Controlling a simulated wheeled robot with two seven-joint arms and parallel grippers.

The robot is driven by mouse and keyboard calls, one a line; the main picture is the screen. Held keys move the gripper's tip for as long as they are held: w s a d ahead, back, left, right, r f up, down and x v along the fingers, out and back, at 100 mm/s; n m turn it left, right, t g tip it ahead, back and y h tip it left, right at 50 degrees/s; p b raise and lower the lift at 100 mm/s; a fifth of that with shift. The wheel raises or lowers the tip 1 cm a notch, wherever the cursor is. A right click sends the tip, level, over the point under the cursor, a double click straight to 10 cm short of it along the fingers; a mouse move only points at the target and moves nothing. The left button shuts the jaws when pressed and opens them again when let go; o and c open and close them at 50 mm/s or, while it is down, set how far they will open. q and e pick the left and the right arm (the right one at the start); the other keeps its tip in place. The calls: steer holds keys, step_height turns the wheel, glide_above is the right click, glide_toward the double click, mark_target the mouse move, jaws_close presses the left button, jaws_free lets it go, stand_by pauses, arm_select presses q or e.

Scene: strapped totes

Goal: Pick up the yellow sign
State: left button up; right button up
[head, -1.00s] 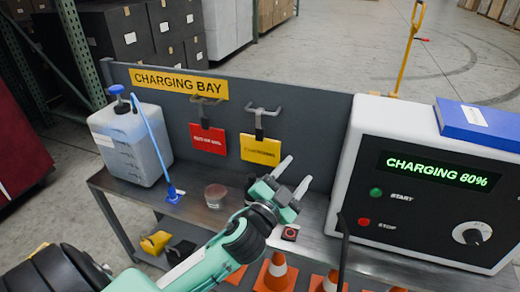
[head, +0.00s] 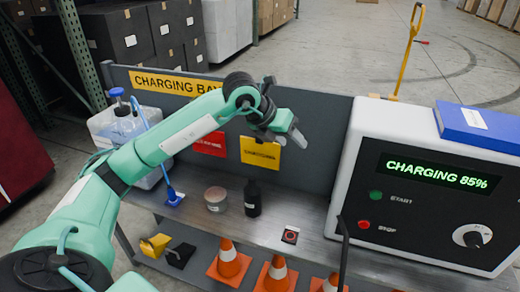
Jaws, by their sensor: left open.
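The yellow sign (head: 261,153) hangs on the grey back panel below the charging bay label, to the right of a red sign (head: 209,143). Its upper part, strap and hook are hidden behind my left gripper. My left gripper (head: 297,139) is open, its light fingers pointing right and down, just above and to the right of the yellow sign in the picture. I cannot tell how far it is from the panel. Nothing shows between its fingers. My right gripper is not in view.
The bench (head: 270,222) holds a jug (head: 112,125), a small tub (head: 216,199), a dark bottle (head: 252,197) and a red button (head: 290,235). Several cones (head: 229,263) stand below.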

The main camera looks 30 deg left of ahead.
arm_select(q)
steer(key=a+r+n+y, duration=0.35)
steer(key=a+y, duration=0.25)
steer(key=a, duration=0.6)
glide_toward(260, 141)
steer(key=w+a, duration=0.1)
steer(key=w, duration=0.1)
steer(key=x, duration=0.6)
steer(key=shift+p, duration=0.3)
jaws_close()
